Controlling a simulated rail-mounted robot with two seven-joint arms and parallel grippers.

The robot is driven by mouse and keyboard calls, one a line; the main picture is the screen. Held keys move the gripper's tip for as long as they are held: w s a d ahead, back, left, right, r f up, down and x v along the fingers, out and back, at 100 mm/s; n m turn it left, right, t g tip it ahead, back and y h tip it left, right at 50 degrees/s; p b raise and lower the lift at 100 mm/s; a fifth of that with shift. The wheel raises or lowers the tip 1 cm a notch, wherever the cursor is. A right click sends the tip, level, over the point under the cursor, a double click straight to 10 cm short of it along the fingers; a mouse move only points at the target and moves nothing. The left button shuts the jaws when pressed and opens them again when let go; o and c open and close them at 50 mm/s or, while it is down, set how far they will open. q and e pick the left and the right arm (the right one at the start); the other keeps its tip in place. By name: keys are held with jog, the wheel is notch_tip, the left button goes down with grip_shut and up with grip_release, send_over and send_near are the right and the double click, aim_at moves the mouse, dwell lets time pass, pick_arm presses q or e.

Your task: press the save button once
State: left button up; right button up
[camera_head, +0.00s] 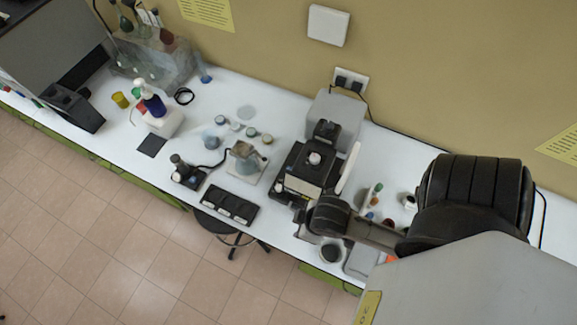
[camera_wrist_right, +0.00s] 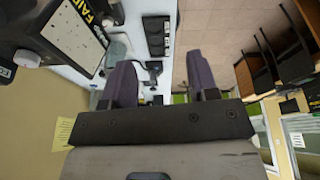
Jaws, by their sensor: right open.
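A black and white instrument (camera_head: 300,183) stands on the white bench in the head view, with a grey box behind it. I cannot make out a button marked save in either view. My right arm comes in from the right and ends beside the instrument's front right side. In the right wrist view my right gripper (camera_wrist_right: 162,78) is open, its two dark fingers wide apart with nothing held between them. My left gripper is in neither view.
A black tray-like unit (camera_head: 228,207) lies at the bench's front edge. A flask (camera_head: 245,160) stands behind it, with several small jars nearby. Small coloured items lie right of the instrument. A stool (camera_head: 230,228) is below the bench. Tiled floor lies in front.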

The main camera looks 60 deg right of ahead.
jog(key=c, duration=0.9)
grip_shut()
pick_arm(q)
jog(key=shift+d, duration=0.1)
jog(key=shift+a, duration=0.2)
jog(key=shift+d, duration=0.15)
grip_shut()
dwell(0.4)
